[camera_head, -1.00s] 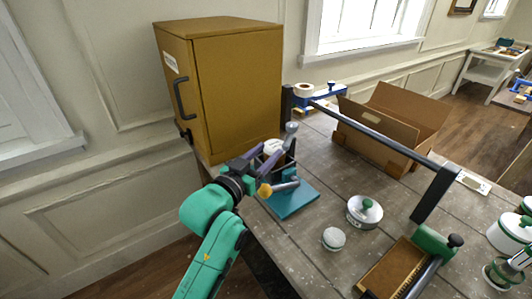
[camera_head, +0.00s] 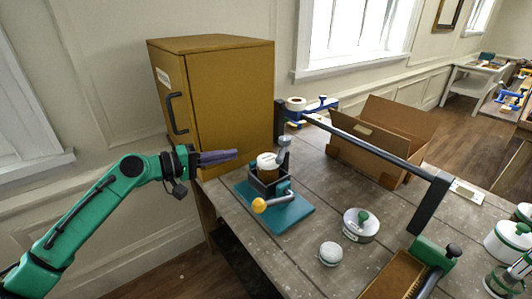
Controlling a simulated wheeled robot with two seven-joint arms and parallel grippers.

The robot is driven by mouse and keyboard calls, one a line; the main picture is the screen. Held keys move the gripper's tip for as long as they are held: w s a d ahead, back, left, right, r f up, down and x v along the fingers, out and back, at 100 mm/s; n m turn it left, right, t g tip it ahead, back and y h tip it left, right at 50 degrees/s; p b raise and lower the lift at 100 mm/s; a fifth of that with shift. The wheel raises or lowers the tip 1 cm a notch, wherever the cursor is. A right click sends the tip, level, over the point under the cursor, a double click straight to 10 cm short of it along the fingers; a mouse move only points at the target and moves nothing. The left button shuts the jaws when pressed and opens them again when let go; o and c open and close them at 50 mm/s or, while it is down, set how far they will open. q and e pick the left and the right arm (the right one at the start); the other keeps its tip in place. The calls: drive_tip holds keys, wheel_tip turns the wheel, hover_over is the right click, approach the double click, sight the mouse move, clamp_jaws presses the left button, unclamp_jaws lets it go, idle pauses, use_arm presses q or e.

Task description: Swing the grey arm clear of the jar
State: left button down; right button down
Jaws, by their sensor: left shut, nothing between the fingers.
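A fixture with a teal base (camera_head: 290,217) stands at the table's left edge. It holds a brown jar with a white lid (camera_head: 266,160) in a dark frame. A grey bar (camera_head: 278,200) with a yellow ball on its end lies low along the front of the fixture, beside the jar. A grey upright piece with a rounded top (camera_head: 284,146) stands at the jar's back right; I cannot tell whether it reaches over the lid. My left gripper (camera_head: 234,155) is shut and empty, left of the jar and apart from it, in front of the cabinet. My right gripper is out of view.
A mustard cabinet (camera_head: 225,95) stands behind the fixture. A long black bar (camera_head: 375,140) crosses above the table to the right, near an open cardboard box (camera_head: 395,125).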

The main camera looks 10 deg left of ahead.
sight(266, 162)
use_arm(q)
drive_tip(key=p+x, duration=0.1)
drive_tip(key=x, duration=0.1)
drive_tip(key=p+x, duration=0.1)
drive_tip(key=x, duration=0.2)
drive_tip(key=p+x, duration=0.1)
drive_tip(key=x, duration=0.1)
drive_tip(key=shift+w+d+r, duration=0.3)
drive_tip(key=shift+d, duration=0.05)
drive_tip(key=d+p, duration=0.2)
drive_tip(key=shift+s+d+f+p, duration=0.1)
drive_tip(key=shift+d+f+p, duration=0.2)
drive_tip(key=shift+d+f, duration=0.1)
drive_tip(key=shift+s+d+f, duration=0.1)
drive_tip(key=shift+d+f, duration=0.15)
drive_tip(key=shift+d, duration=0.15)
drive_tip(key=shift+f, duration=0.1)
